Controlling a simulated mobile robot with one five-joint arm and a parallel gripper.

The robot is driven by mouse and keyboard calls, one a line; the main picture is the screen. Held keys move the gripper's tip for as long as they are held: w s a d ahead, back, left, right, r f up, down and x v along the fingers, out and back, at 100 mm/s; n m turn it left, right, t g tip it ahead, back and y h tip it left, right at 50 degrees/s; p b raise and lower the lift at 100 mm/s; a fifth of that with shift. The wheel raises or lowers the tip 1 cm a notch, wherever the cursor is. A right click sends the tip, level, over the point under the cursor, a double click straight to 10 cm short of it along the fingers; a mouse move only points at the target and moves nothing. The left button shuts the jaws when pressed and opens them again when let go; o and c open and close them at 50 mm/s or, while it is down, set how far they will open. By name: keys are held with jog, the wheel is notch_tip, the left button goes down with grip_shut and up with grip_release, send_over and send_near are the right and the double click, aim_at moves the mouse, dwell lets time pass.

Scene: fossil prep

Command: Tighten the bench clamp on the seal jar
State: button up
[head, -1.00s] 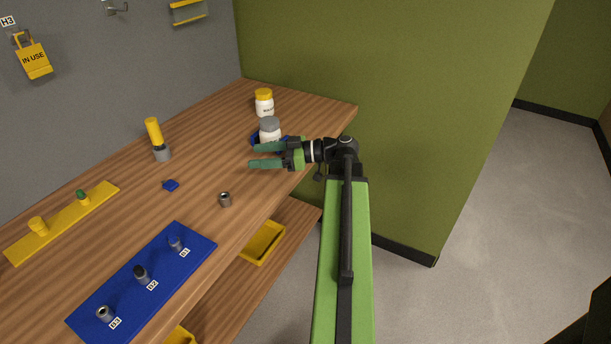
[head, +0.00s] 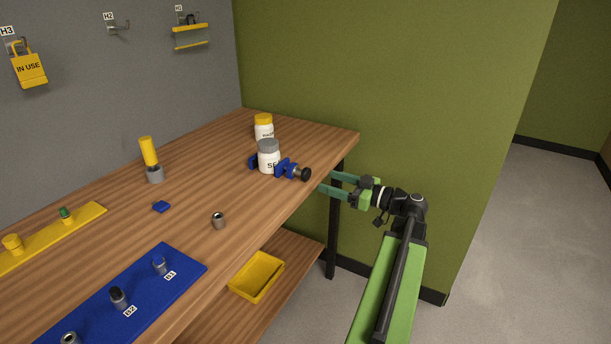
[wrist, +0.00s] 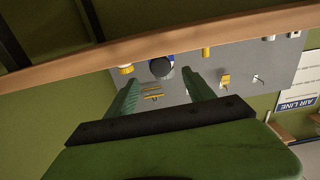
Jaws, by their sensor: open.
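A yellow-lidded jar (head: 264,126) stands behind the seal jar. A metal cylinder (head: 219,220), a small blue block (head: 161,207) and a yellow-topped tool (head: 150,160) stand farther left. A blue board (head: 190,275) lies at the front. The bench edge (head: 300,208) runs beside my gripper.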

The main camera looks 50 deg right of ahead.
aim_at(309, 175)
jog(key=x, duration=0.9)
jog(key=shift+w+a, duration=0.1)
jog(key=shift+w, duration=0.1)
grip_shut()
jog(key=shift+m, duration=0.8)
